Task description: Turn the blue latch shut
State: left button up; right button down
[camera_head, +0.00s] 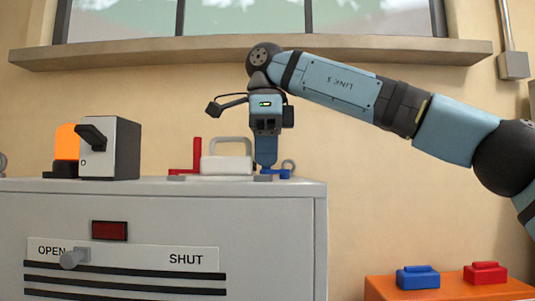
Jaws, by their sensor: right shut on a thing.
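The blue latch (266,157) stands upright on top of the grey cabinet, right of a pale grey handle (228,147). Its blue base (276,172) lies on the cabinet top near the right edge. My right gripper (267,134) points down from above and is shut on the upper end of the blue latch; its fingers hide that end. A red latch (197,154) stands upright left of the handle. My left gripper is not in view.
On the cabinet (270,215), a grey box with a black switch (111,149) stands left, beside an orange thing (67,143). A knob (75,258) sits near OPEN on the cabinet front. An orange stand (450,288) holds a blue block (417,277) and a red block (485,272).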

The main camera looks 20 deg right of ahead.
jog(key=c, duration=1.1)
grip_release()
jog(key=shift+r, duration=0.1)
notch_tip(320, 180, up, 6)
jog(key=shift+s+a+r, duration=0.1)
jog(key=shift+a+r, duration=0.05)
jog(key=shift+r, duration=0.45)
